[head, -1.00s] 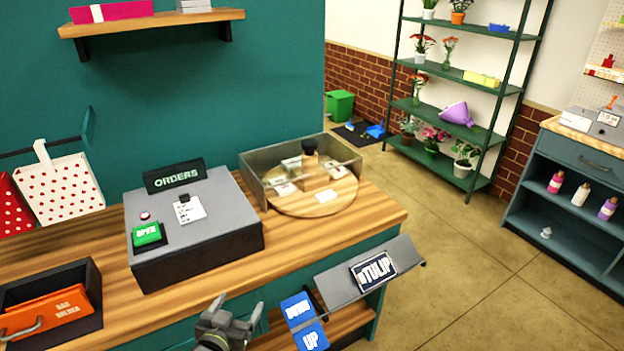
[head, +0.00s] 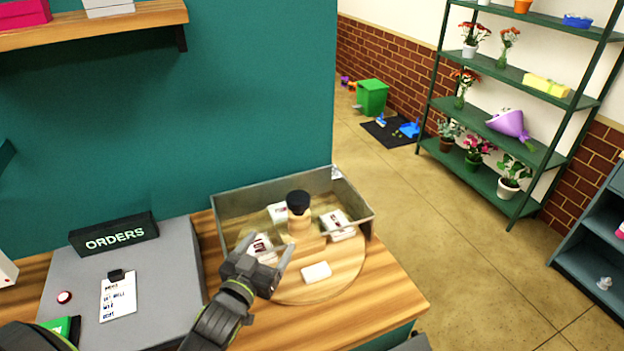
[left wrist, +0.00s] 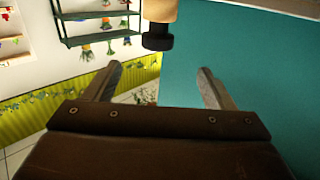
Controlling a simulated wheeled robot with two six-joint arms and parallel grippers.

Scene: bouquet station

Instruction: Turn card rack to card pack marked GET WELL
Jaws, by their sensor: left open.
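The card rack (head: 345,262) is a round wooden turntable on the counter, with a wooden post and a black knob (head: 298,203) at its centre. Several white card packs stand or lie around the post, one at the front (head: 316,272) and one at the right (head: 338,226). Their print is too small to read. My left gripper (head: 268,262) is open and empty at the rack's front left, in front of a left card pack. In the left wrist view the black knob (left wrist: 157,37) shows beyond the open fingers (left wrist: 158,88). My right gripper is out of view.
A grey, partly clear guard (head: 226,204) stands around the back and sides of the rack. The wooden counter (head: 395,300) is clear at the front right.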

